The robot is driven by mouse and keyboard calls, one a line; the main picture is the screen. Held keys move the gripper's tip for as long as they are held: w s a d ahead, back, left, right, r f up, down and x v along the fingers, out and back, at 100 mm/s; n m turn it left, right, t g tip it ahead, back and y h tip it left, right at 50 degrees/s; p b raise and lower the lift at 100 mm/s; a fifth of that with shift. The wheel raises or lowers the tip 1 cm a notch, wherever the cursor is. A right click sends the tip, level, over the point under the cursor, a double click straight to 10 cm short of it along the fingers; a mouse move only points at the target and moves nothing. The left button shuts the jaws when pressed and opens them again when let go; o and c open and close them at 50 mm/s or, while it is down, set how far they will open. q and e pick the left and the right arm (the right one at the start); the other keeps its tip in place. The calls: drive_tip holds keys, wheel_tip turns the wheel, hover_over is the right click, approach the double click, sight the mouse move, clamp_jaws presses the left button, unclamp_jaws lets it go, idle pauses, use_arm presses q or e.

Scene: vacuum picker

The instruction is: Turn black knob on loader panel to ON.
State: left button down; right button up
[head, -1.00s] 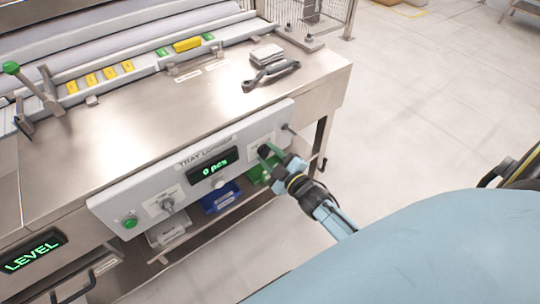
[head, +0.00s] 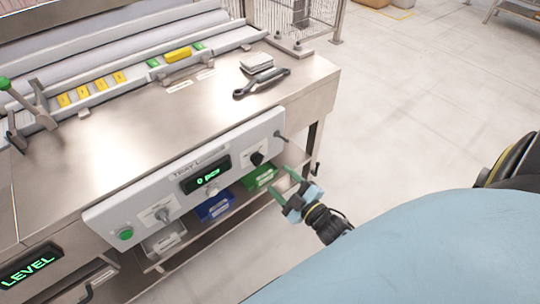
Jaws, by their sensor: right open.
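The loader panel (head: 140,199) is a light grey box on the front of the metal table. Its label reads "TRAY LOADER" and its green display (head: 206,180) reads "0 pcs". The black knob (head: 257,159) is at the panel's right end, fully visible; its setting is too small to read. My right gripper (head: 283,184) is open and empty, with green fingertips. It is to the lower right of the knob and apart from it. My left gripper is not in view.
A grey knob (head: 163,214) and a green button (head: 126,234) are on the panel's left part. Blue (head: 215,207) and green (head: 260,177) bins sit on a shelf below. A dark tool (head: 262,84) lies on the tabletop. The floor at right is clear.

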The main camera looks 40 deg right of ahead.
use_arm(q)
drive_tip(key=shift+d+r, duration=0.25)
use_arm(e)
drive_tip(key=shift+s+d, duration=0.2)
drive_tip(key=shift+s, duration=2.05)
